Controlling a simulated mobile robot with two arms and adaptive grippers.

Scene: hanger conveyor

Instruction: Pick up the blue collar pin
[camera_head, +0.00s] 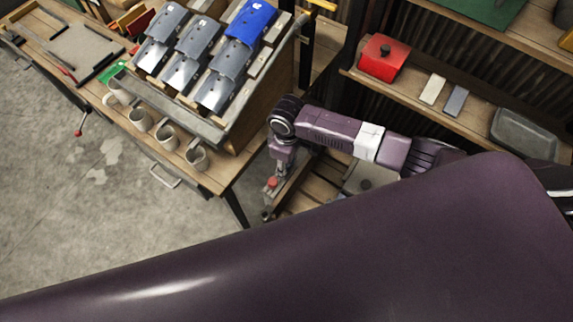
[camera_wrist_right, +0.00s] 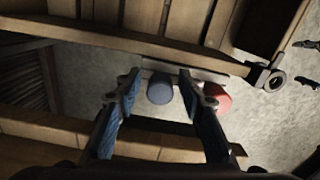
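The blue collar pin (camera_wrist_right: 160,89) shows in the right wrist view as a dull blue round end, sitting at a pale grey bar (camera_wrist_right: 200,73). My right gripper (camera_wrist_right: 159,77) is open, with one finger on each side of the pin. A small gap shows between the pin and each finger. A red collar pin (camera_wrist_right: 218,98) is just right of the right finger. In the head view the red pin (camera_head: 272,182) shows beside my right wrist, and I cannot make out the blue pin there. My left gripper is not in view.
A slatted wooden rack (camera_wrist_right: 160,14) with a dark clamp (camera_wrist_right: 269,77) is close to the right gripper. In the head view a bench (camera_head: 222,174) carries mugs and a sloped stand of metal plates. A shelf (camera_head: 425,100) holds a red box (camera_head: 384,60).

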